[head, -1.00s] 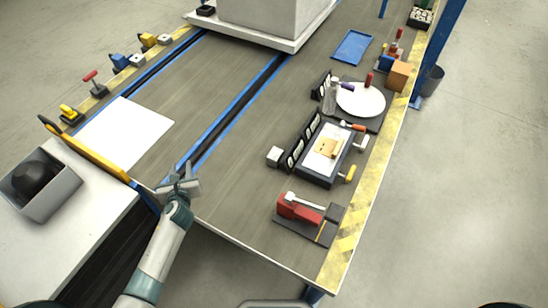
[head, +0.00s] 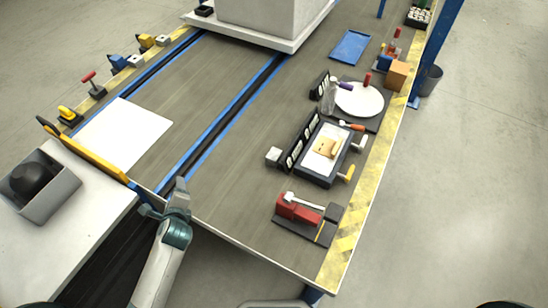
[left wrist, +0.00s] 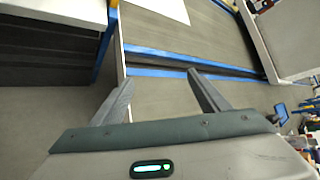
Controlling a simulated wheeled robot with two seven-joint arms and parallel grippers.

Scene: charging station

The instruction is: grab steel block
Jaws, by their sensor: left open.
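A small pale grey cube (head: 273,155), which looks like the steel block, sits on the table left of the dark tray with the black slotted rack. My left gripper (head: 165,199) is at the near edge of the table, well to the left of and nearer than the cube. Its fingers are apart and nothing is between them. In the left wrist view the open fingers (left wrist: 158,80) point toward the table edge and a blue rail. The cube cannot be made out there. My right gripper is not in view.
A red clamp tool (head: 298,207) on a dark plate stands at the near right. The dark tray (head: 318,180) lies behind it, then a white round plate (head: 360,99). A white sheet (head: 125,132) lies at the left. The grey tabletop between the blue rails (head: 215,125) and the cube is clear.

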